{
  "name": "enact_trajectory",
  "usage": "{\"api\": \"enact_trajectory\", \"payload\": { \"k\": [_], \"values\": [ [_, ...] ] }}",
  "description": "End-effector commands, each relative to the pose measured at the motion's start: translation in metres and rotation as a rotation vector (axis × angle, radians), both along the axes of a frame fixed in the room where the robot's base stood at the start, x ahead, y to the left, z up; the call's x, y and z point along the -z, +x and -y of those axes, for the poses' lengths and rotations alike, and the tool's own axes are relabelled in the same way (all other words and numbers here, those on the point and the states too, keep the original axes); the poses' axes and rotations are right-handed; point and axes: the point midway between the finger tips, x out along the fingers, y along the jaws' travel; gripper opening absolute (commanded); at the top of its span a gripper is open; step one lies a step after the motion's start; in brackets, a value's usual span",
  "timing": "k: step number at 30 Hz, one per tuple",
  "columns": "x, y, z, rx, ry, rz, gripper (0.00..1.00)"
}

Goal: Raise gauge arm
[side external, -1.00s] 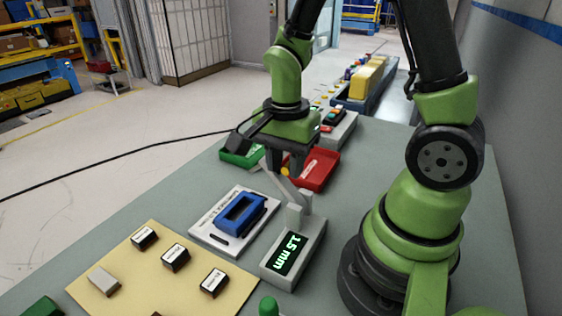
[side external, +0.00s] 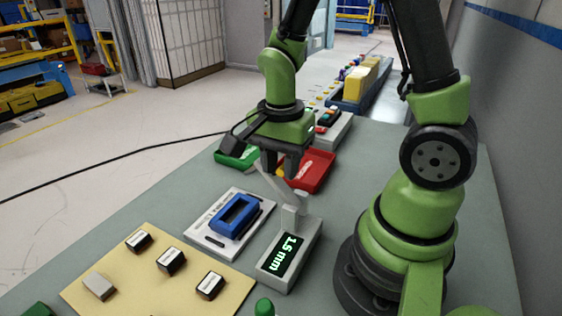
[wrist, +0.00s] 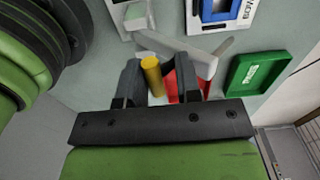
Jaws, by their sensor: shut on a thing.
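The gauge (side external: 307,247) is a grey block on the table with a lit display (side external: 287,256) reading 1.5 mm. Its light grey gauge arm (side external: 294,203) slopes up and away from the block's post to my gripper (side external: 280,172). In the wrist view, the gauge arm (wrist: 178,50) crosses above my fingertips. A yellow knob (wrist: 152,76) on the arm sits between my two fingers (wrist: 163,82), nearer the left one. My gripper is shut on this knob.
A blue part on a white plate (side external: 207,241) lies left of the gauge. A red tray (side external: 318,172) and a green tray (side external: 232,161) stand close behind my gripper. A beige mat (side external: 130,283) with small dark blocks lies in front.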

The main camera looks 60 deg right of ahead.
Motion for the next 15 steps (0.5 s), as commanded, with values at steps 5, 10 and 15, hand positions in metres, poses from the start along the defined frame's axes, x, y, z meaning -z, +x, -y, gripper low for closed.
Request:
{"api": "enact_trajectory", "payload": {
  "k": [5, 10, 15],
  "values": [
    [0.0083, -0.0215, 0.0000, 0.026, 0.009, -0.091, 0.00],
    [0.0082, -0.0212, -0.0001, 0.025, 0.009, -0.090, 0.50],
    [0.0082, -0.0212, -0.0003, 0.025, 0.010, -0.090, 0.56]
  ]
}}
